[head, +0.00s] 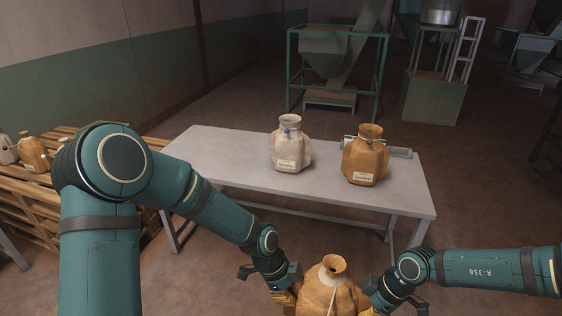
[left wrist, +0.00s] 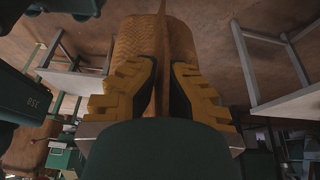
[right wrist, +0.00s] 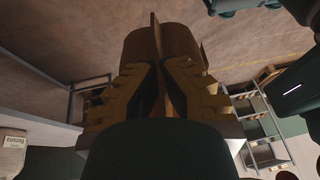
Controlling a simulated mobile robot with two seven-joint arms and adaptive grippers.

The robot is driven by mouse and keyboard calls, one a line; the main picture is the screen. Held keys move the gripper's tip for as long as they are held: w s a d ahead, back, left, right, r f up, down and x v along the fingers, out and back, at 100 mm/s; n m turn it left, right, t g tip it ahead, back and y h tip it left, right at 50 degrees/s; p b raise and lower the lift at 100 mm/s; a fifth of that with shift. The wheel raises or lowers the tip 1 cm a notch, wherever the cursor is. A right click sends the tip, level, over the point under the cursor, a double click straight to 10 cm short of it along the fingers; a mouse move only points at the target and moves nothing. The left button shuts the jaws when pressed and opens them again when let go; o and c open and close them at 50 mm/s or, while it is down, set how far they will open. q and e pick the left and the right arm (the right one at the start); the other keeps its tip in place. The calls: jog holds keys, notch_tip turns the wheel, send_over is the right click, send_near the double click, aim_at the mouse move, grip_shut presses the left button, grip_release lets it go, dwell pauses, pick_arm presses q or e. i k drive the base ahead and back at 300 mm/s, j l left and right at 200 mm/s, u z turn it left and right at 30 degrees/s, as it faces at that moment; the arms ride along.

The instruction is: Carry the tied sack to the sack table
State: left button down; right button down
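A tan tied sack (head: 330,291) with a gathered neck is upright at the bottom of the head view, between my two grippers and in front of the table. My left gripper (head: 285,296) is at its left side; in the left wrist view its yellow fingers are closed on a thin side seam of the sack (left wrist: 145,42). My right gripper (head: 369,307) is at its right side; the right wrist view shows its fingers closed on the opposite seam of the sack (right wrist: 172,42). The sack's underside is cut off in the head view. A long grey table (head: 235,168) stands beyond it.
A pale sack (head: 291,150) and an orange-brown sack (head: 365,158), both labelled, stand on the table, with a grey device behind the brown one. The table's left part is clear. Wooden pallets (head: 30,200) with several sacks are at left. Hopper frames (head: 335,70) stand behind.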

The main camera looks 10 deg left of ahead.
aim_at(211, 157)
jog(key=i+j, duration=0.2)
jog(key=j, duration=0.25)
jog(key=i+j, duration=0.15)
jog(key=j, duration=0.25)
jog(key=i+j, duration=0.2)
jog(key=j, duration=0.25)
jog(key=i+j, duration=0.2)
jog(key=j, duration=0.2)
jog(key=i+j, duration=0.15)
jog(key=j, duration=0.3)
jog(key=i+j, duration=0.2)
jog(key=j, duration=0.25)
jog(key=i+j, duration=0.2)
jog(key=j, duration=0.2)
jog(key=i+j, duration=0.15)
jog(key=j, duration=0.3)
